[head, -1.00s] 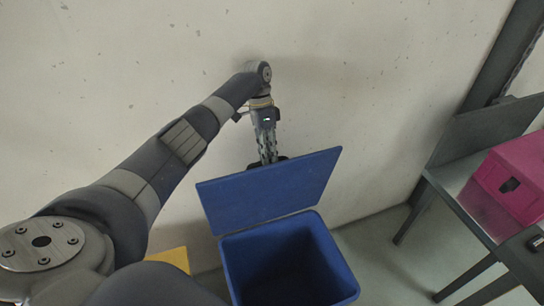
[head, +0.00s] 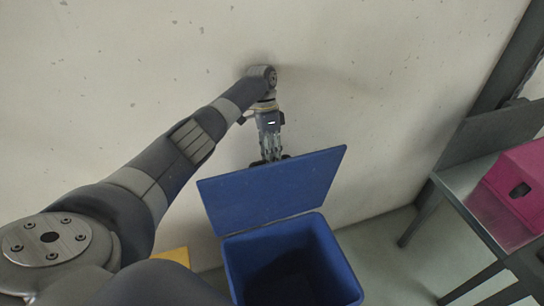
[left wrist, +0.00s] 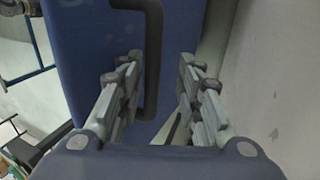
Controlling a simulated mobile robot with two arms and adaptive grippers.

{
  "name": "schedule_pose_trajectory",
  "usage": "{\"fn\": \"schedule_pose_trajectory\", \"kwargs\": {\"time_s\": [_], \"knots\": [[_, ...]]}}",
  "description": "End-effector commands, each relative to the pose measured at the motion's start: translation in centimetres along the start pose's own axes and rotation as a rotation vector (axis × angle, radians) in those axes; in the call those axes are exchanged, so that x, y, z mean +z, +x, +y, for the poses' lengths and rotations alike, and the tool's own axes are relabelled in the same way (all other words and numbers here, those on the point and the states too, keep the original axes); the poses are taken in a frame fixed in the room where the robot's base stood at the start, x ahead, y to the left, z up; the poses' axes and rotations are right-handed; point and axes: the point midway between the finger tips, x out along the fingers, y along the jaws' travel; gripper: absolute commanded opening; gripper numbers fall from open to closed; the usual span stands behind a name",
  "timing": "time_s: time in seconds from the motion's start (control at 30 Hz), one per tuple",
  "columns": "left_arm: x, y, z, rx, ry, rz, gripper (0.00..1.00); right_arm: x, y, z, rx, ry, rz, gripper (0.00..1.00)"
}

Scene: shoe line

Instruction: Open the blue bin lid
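The blue bin (head: 289,238) stands open at the bottom middle of the head view, its dark inside visible and empty as far as I can see. Its blue lid (head: 275,188) is raised and leans back toward the wall. My left gripper (head: 269,158) is behind the lid's upper edge, its tips partly hidden. In the left wrist view the gripper (left wrist: 160,72) is open, with its fingers apart on either side of a dark bar handle (left wrist: 153,55) on the blue lid (left wrist: 95,65). The handle is close to the left finger; contact cannot be told. My right gripper is out of view.
A pale concrete wall (head: 370,70) rises close behind the bin. A grey table (head: 462,180) with a pink box (head: 519,187) stands at the right. A yellow object (head: 172,256) shows partly behind my left arm. Floor between bin and table is clear.

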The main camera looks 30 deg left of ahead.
Motion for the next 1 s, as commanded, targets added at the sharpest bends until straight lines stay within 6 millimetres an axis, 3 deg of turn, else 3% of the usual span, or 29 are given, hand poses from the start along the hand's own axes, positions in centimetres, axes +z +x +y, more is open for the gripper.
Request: {"fn": "schedule_pose_trajectory", "kwargs": {"time_s": [0.27,0.7,1.0], "knots": [[-0.1,-1.2,0.4,-0.001,0.001,0.004,0.33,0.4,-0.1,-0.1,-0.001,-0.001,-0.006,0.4],[0.0,-8.5,3.0,-0.005,0.001,0.002,0.33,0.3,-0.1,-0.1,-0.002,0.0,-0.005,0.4],[0.0,-9.5,3.6,-0.001,0.001,0.0,0.33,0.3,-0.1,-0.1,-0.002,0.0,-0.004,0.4]]}}
